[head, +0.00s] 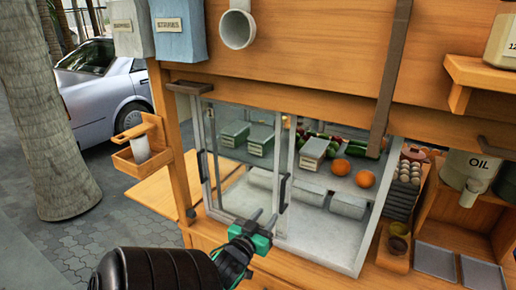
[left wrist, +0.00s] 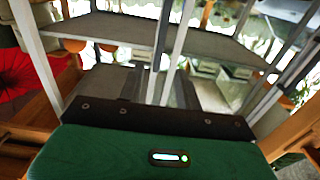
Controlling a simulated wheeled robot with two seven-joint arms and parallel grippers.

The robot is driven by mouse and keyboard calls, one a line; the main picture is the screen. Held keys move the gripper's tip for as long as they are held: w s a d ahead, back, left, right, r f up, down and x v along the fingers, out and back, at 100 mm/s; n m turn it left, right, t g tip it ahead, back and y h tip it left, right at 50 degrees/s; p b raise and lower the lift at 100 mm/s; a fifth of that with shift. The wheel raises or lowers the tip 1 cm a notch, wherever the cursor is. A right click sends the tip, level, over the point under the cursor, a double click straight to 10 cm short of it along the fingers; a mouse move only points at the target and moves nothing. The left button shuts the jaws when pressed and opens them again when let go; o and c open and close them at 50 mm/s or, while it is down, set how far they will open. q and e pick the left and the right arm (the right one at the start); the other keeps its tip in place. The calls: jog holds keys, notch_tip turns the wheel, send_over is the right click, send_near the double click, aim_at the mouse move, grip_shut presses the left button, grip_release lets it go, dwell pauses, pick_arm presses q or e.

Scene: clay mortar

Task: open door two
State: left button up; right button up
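A low glass-fronted cabinet with pale metal door frames (head: 289,165) is set into a wooden stall. A dark upright handle (head: 283,193) is on the frame near the middle of the front, and another dark handle (head: 203,167) is at the left edge. My right gripper is out of view.
Inside the cabinet are grey boxes (head: 313,153), oranges (head: 364,179) and cucumbers. A wooden post (head: 175,155) stands at the left. Eggs (head: 409,172), an oil container (head: 468,170) and grey trays (head: 434,262) are at the right. Paving lies open at the left.

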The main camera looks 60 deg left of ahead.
pick_arm(q)
jog(key=shift+b+v, duration=0.45)
jog(key=shift+v, duration=1.55)
